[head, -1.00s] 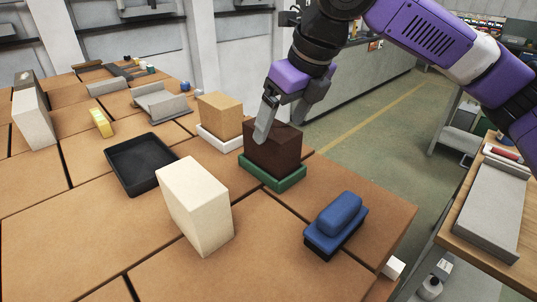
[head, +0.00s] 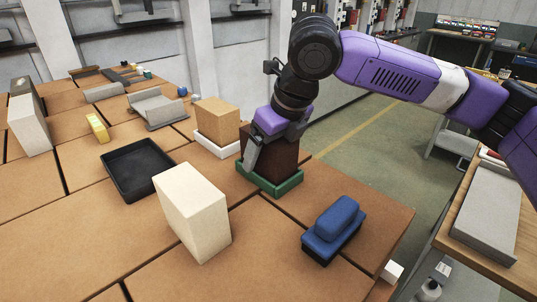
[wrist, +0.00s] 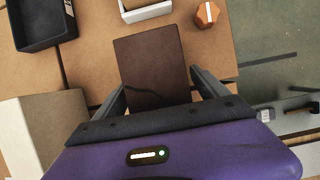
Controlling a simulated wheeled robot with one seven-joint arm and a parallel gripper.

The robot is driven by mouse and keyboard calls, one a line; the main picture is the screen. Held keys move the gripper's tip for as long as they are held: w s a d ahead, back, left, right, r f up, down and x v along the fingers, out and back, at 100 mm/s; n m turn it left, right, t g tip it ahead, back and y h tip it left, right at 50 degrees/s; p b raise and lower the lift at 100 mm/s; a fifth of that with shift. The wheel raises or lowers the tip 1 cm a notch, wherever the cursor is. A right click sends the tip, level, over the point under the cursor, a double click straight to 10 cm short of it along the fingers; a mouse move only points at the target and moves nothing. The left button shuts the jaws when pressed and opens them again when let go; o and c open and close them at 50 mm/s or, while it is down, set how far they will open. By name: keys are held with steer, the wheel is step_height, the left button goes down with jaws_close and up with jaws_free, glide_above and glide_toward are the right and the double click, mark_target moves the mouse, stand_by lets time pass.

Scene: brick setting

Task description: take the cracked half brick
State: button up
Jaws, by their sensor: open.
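A dark brown brick (head: 283,160) stands in a shallow green tray (head: 270,187) near the table's far right edge. Its top also shows in the wrist view (wrist: 150,62), where a dark wavy line crosses it near my gripper; this looks like a crack. My gripper (head: 266,150) is over the brick, jaws open. In the wrist view (wrist: 160,92) one finger is on each side of the brick's near end. In the head view one finger is in front of the brick; the other is mostly hidden. I cannot tell whether either finger touches it.
A tan brick (head: 217,118) sits in a white tray (head: 213,144) just behind. A cream brick (head: 192,210) stands in front left, beside a black tray (head: 118,178). A blue-handled block (head: 334,222) lies to the right. Bare table lies between them.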

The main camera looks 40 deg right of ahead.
jaws_close()
steer(key=shift+r, duration=0.15)
